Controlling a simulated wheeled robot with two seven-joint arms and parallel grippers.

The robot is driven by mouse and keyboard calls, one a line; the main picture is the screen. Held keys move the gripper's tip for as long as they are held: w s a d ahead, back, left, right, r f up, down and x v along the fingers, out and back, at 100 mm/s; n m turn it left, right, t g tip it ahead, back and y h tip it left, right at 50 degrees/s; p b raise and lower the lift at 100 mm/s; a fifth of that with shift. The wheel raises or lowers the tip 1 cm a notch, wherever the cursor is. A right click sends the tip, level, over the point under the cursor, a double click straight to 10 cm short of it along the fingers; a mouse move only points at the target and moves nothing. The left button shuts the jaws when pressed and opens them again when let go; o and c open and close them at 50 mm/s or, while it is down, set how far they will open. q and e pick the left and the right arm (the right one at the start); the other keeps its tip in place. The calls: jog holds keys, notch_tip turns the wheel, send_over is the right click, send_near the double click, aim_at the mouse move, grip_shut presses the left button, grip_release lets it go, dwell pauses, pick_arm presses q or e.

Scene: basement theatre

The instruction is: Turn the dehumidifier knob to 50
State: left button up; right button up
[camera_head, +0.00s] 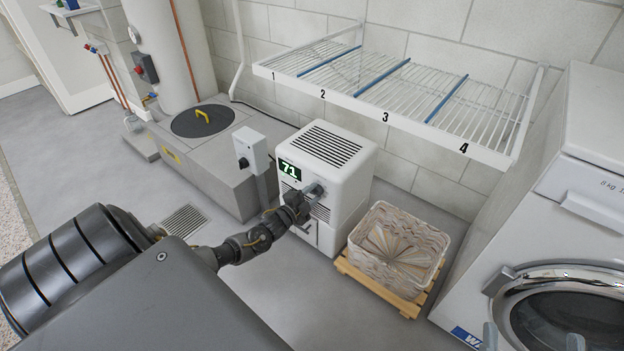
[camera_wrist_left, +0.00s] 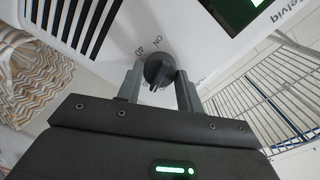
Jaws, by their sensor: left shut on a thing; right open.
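The white dehumidifier (camera_head: 343,165) stands on the floor in the middle of the head view, its green display (camera_head: 289,170) reading 71. My left gripper (camera_head: 313,193) reaches its front face. In the left wrist view, the dark round knob (camera_wrist_left: 158,70) sits between the two fingertips of my left gripper (camera_wrist_left: 159,86), which is shut on it. Small markings, including "ON", show around the knob, but most are hidden or too small to read. My right gripper (camera_head: 532,341) shows only as two fingertips, apart and empty, at the bottom right edge of the head view.
A wicker basket (camera_head: 398,243) on a wooden pallet (camera_head: 410,304) stands right of the dehumidifier. A washing machine (camera_head: 562,230) is at far right. A numbered wire rack (camera_head: 400,92) hangs above. A grey post box (camera_head: 251,148) stands close on the left.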

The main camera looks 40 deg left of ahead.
pick_arm(q)
jog(key=m+p, duration=0.1)
jog(key=m, duration=0.3)
jog(key=shift+y, duration=0.3)
jog(key=m+p, duration=0.1)
jog(key=m, duration=0.2)
jog(key=shift+d+m, duration=0.1)
jog(key=shift+m, duration=0.2)
jog(key=shift+f+m+y+p, duration=0.15)
jog(key=shift+m+y+p, duration=0.2)
jog(key=shift+m, duration=1.25)
pick_arm(e)
notch_tip(320, 180, down, 7)
jog(key=w+g+h, duration=0.1)
jog(key=g+h, duration=0.3)
jog(key=g, duration=0.1)
jog(key=shift+w+d+f+m, duration=0.2)
jog(key=shift+d+m, duration=0.1)
jog(key=shift+d, duration=0.1)
pick_arm(q)
jog(key=o, duration=1)
